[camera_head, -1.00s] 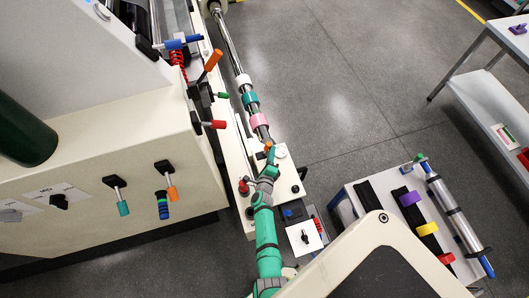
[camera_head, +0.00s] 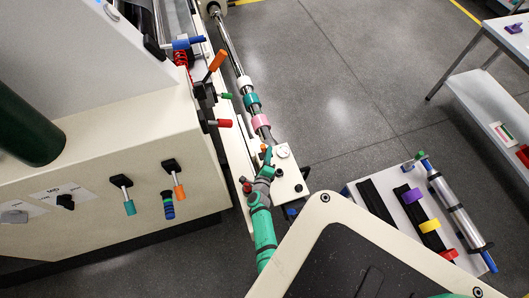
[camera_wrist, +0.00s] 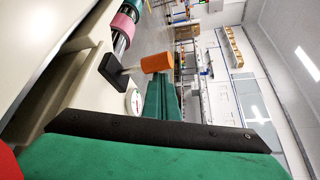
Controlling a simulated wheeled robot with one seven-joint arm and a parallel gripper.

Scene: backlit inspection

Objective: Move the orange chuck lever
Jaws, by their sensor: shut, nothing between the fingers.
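The orange chuck lever (camera_wrist: 157,62) shows in the wrist view as an orange cylinder on a thin rod from a black block. In the head view it appears as a small orange piece (camera_head: 264,150) at the near end of the shaft, partly hidden by my gripper (camera_head: 265,166). My green gripper is shut and empty, close beside the lever.
A shaft with pink, teal and white rings (camera_head: 252,103) runs away from the lever. A round gauge (camera_head: 283,150) sits beside it. Other levers, including a larger orange one (camera_head: 215,65), stand to the left. A cart with rollers (camera_head: 430,225) stands right; open floor lies between.

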